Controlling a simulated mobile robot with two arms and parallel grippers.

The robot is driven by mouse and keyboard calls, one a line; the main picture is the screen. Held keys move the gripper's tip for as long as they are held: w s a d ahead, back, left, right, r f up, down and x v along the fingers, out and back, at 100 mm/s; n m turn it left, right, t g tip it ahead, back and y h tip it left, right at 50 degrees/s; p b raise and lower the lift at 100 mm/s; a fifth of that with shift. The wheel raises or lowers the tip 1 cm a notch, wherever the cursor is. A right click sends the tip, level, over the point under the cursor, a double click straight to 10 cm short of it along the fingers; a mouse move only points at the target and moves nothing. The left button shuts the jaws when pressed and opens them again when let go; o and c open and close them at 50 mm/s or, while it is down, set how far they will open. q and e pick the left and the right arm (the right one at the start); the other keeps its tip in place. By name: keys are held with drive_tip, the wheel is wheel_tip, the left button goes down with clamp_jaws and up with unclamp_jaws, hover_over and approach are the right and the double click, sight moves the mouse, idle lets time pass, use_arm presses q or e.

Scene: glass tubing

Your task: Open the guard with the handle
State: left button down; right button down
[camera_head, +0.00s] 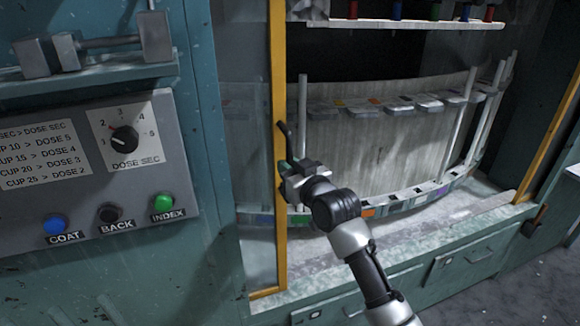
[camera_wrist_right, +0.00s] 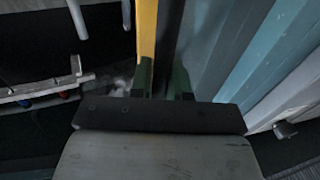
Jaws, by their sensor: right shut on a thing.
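The guard's yellow upright edge (camera_head: 279,95) stands left of centre in the head view, with a glassy panel to its left. A dark handle (camera_head: 286,138) is on this edge. My right gripper (camera_head: 290,172) is at the handle's lower part, shut on it, and hides that part. In the right wrist view, the yellow edge (camera_wrist_right: 147,32) runs beside the dark handle (camera_wrist_right: 171,40), which passes between the green fingers of my right gripper (camera_wrist_right: 163,82). My left gripper is not in view.
A wide opening right of the yellow edge shows a curved rack (camera_head: 380,155) with several coloured marks. Another yellow upright (camera_head: 548,140) stands at the far right. A control panel (camera_head: 95,165) with a dial and buttons is on the left. A drawer front (camera_head: 465,262) lies below the opening.

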drive_tip(key=c, duration=1.1)
unclamp_jaws()
drive_tip(key=shift+s, duration=0.1)
drive_tip(key=shift+s+d+f, duration=0.1)
drive_tip(key=shift+s+d, duration=0.05)
drive_tip(key=shift+s, duration=0.05)
drive_tip(key=b+v, duration=0.3)
drive_tip(key=v, duration=0.7)
